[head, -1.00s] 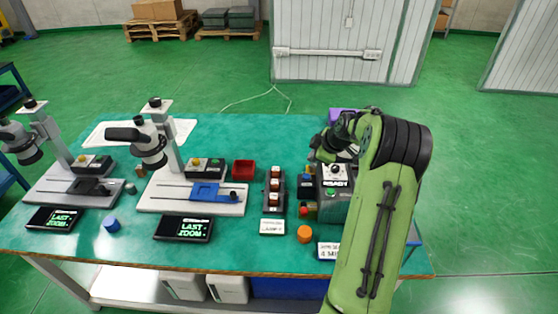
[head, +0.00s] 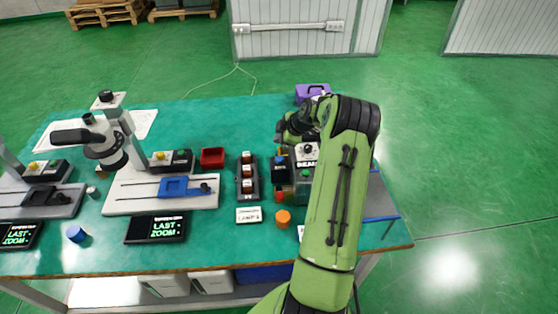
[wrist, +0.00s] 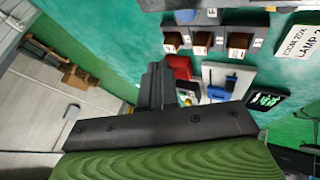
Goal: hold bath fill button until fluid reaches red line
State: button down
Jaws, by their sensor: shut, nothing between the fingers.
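A dark control box with a white dial face (head: 307,152) stands at the right of the green table, partly behind my arm. A narrow black panel with a blue button (head: 279,160) is on its left side. I cannot tell which button is the bath fill button. My gripper (head: 281,132) is above the table just behind this panel, apart from the buttons as far as I can see. In the wrist view its dark fingers (wrist: 158,70) are together and empty. No fluid or red line is visible; my arm hides the box's right side.
A row of rocker switches (head: 247,176) stands left of the panel, with a red bin (head: 212,158) beyond it. An orange knob (head: 283,218) is in front. A purple box (head: 312,91) sits at the back edge. Microscope stands fill the left.

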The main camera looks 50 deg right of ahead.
aim_at(280, 159)
notch_tip(280, 159, down, 6)
jog(key=b, duration=0.3)
jog(key=shift+r, duration=0.15)
jog(key=shift+b, duration=0.3)
dwell(1.4)
jog(key=shift+f+b, duration=0.55)
jog(key=shift+b, duration=0.1)
